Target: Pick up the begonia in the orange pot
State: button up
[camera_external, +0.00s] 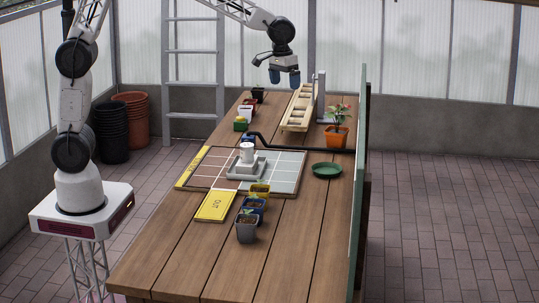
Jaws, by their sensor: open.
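The begonia (339,112) has green leaves and small reddish flowers. It stands upright in an orange pot (335,137) on the right side of the table, towards the back.
A tilted wooden rack (298,108) stands beneath and right of my gripper, left of the begonia. A green panel (358,180) lines the table's right edge. A green saucer (327,170) lies in front. Several small pots (247,232) and a tiled board (200,168) are nearer.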

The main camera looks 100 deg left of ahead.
jog(key=w+a+f+n, duration=0.3)
jog(key=w+a+f, duration=0.6)
jog(key=w+a, duration=0.15)
jog(key=n+g, duration=0.1)
jog(key=n, duration=0.2)
send_near(337, 137)
jog(key=a+f, duration=0.4)
jog(key=shift+s+a, duration=0.15)
jog(key=shift+a, duration=0.2)
jog(key=shift+f, duration=1.3)
jog(key=shift+d+f, duration=0.15)
jog(key=shift+f, duration=2.45)
jog(key=c, duration=0.8)
